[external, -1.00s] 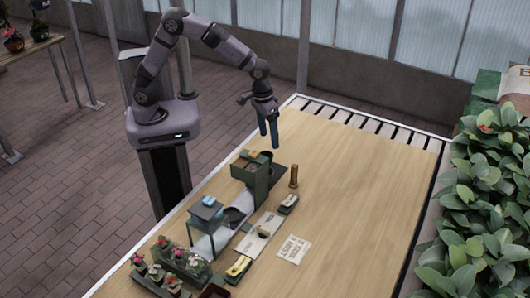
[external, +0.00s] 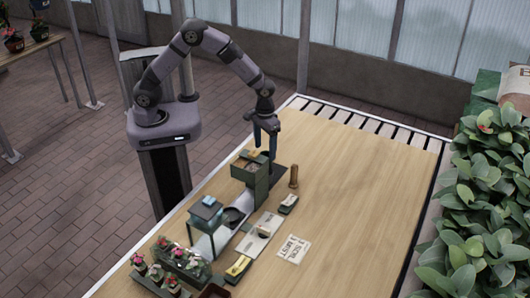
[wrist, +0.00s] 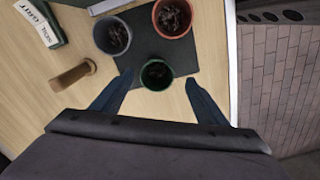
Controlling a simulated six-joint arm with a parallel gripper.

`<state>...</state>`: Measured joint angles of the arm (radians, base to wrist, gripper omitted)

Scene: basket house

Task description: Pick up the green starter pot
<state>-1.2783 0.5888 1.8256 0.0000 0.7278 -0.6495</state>
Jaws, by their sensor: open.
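The green starter pot (wrist: 157,86) holds dark soil. It stands on a dark mat (wrist: 137,42), lying between the fingertips of my gripper (wrist: 159,78) in the wrist view, one finger on either side. The fingers are spread apart and hold nothing. I cannot tell from the wrist view how far the tips are above the pot. In the external view my gripper (external: 265,143) points down near the back end of the row of items. The green pot is hard to make out there, behind the green box and the fingers.
A grey-blue pot (wrist: 98,35) and a terracotta pot (wrist: 190,28) stand close on the mat. The green box (external: 250,170) is near my gripper.

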